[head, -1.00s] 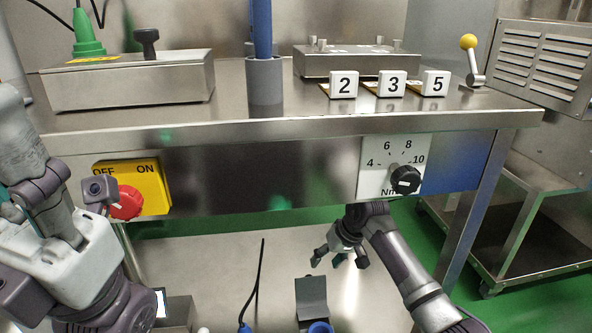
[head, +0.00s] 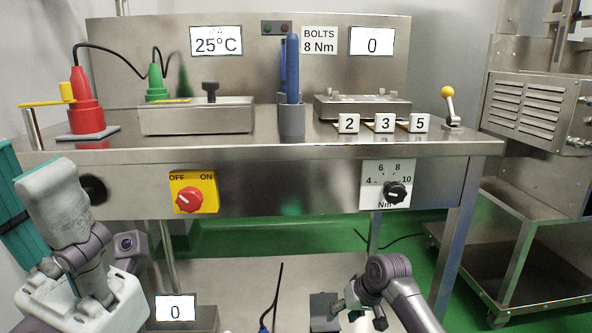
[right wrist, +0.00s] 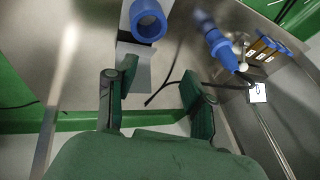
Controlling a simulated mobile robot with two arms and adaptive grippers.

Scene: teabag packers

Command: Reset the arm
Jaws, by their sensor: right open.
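My right arm (head: 407,300) comes in at the bottom right of the head view, in front of the bench and below its front panel. My right gripper (head: 361,312) is open, low over the lower surface. In the right wrist view its two fingers (right wrist: 160,76) are spread apart with nothing between them. A blue ring-shaped part (right wrist: 148,20) lies beyond the fingertips there. My left arm (head: 78,235) is folded at the left of the head view. Its fingers do not show.
The steel bench (head: 330,151) spans the middle, with a yellow switch plate (head: 207,181) and a torque dial (head: 396,192) on its front. A low grey block (head: 323,308) and a black cable (head: 277,295) are near my right gripper. A steel cart (head: 520,250) stands right.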

